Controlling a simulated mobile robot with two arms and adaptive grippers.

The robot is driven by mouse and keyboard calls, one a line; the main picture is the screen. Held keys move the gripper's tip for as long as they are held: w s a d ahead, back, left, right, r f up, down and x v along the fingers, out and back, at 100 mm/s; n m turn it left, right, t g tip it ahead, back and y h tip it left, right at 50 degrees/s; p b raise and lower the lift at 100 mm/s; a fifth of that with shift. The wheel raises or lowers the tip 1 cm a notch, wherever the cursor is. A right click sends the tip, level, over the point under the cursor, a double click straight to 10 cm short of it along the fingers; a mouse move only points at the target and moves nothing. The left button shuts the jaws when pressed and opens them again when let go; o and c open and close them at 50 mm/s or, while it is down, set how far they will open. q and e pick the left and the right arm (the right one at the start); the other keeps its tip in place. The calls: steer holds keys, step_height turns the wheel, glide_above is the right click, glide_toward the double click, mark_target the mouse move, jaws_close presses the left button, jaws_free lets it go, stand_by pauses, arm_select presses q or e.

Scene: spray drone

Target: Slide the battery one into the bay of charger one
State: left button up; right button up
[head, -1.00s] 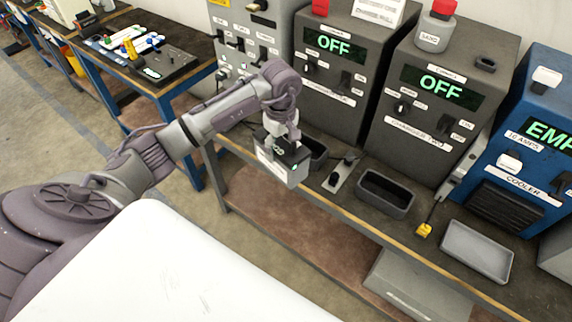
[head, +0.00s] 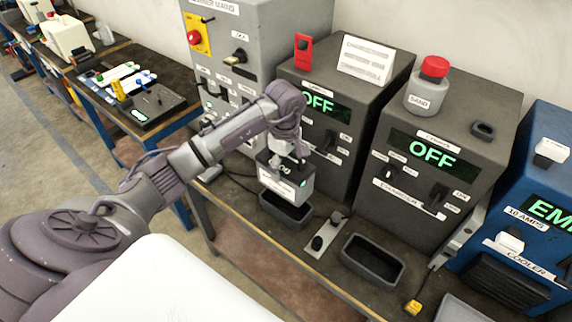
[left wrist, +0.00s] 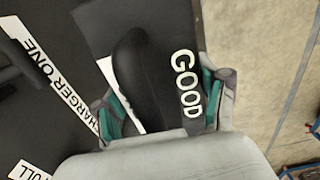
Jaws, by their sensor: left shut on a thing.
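Battery one (head: 287,183), a grey block with a dark top and a label on its front, hangs upright in my left gripper (head: 284,156). In the left wrist view the gripper's teal-padded fingers are shut on the battery's dark handle, beside the word GOOD (left wrist: 186,84). Charger one (head: 325,128) is the dark box behind it, with a green OFF display. Its bay (head: 287,212), an open dark tray, shows just below the battery. The battery hides part of the bay; whether they touch, I cannot tell. My right gripper is not in view.
Charger two (head: 425,160) stands to the right with its empty bay (head: 373,261) in front. A small switch plate (head: 326,237) lies between the bays. A blue cooler (head: 525,215) is far right. A grey panel cabinet (head: 228,60) stands to the left.

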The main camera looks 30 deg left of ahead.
arm_select(q)
steer(key=shift+w+r, duration=0.1)
steer(key=shift+r, duration=0.1)
steer(key=shift+w+f+b, duration=0.15)
steer(key=shift+b, duration=0.15)
steer(key=shift+f+b, duration=0.5)
steer(key=shift+f, duration=0.1)
steer(key=shift+f+b, duration=0.3)
steer(key=shift+f, duration=0.05)
steer(key=shift+f+b, duration=1.55)
steer(key=shift+f, duration=0.25)
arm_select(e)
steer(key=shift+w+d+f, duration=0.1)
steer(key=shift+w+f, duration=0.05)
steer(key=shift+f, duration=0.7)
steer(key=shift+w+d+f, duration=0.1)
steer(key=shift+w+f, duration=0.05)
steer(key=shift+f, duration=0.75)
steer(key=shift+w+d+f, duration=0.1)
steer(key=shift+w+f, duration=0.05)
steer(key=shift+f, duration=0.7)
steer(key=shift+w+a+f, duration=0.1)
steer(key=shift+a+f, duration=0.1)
arm_select(q)
steer(key=shift+b, duration=0.6)
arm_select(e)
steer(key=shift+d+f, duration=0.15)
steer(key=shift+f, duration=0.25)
